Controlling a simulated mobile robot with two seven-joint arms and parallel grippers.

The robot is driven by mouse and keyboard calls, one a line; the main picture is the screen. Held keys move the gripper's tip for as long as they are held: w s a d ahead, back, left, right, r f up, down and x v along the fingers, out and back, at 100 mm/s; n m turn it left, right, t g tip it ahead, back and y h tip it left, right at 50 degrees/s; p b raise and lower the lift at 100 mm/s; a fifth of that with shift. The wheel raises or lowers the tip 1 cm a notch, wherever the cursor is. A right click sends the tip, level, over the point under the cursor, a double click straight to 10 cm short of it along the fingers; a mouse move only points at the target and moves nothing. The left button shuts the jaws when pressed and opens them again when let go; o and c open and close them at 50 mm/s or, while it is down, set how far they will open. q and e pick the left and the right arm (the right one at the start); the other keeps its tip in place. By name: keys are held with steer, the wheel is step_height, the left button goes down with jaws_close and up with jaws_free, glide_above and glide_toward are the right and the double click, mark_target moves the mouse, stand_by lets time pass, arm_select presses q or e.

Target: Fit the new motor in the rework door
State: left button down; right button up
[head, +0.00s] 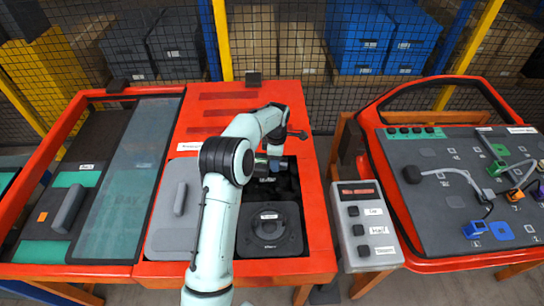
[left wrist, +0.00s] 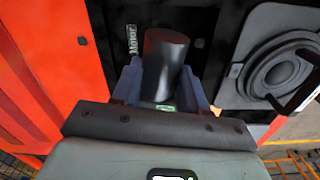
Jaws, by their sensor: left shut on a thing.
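The motor is a dark cylinder in the left wrist view (left wrist: 165,60), between the two fingers of my left gripper (left wrist: 160,92). The gripper is shut on it, over the dark recess of the middle red door (left wrist: 60,55). A "Motor" label (left wrist: 132,38) is beside it on the recess floor. In the head view my left gripper (head: 270,165) reaches into this door (head: 240,97) above its round speaker (head: 269,229); the motor is mostly hidden there. I cannot tell whether the motor is seated or held above the floor. My right gripper is not in view.
A button box (head: 365,222) stands right of the middle door. A second red door with a grey board and coloured connectors (head: 450,195) is at the right. A wire fence is behind.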

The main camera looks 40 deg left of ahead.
arm_select(q)
steer(key=shift+w+a+n, duration=0.15)
steer(key=shift+a+n, duration=0.65)
steer(key=shift+n, duration=0.1)
steer(key=shift+f, duration=0.2)
step_height(320, 180, down, 14)
steer(key=b, duration=0.2)
steer(key=shift+f+b, duration=0.1)
steer(key=shift+b, duration=0.2)
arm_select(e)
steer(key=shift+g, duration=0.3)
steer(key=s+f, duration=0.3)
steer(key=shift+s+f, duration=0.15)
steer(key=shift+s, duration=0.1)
arm_select(q)
steer(key=c, duration=1.2)
jaws_free()
steer(key=c, duration=0.7)
steer(key=shift+o, duration=0.2)
steer(key=shift+f, duration=0.15)
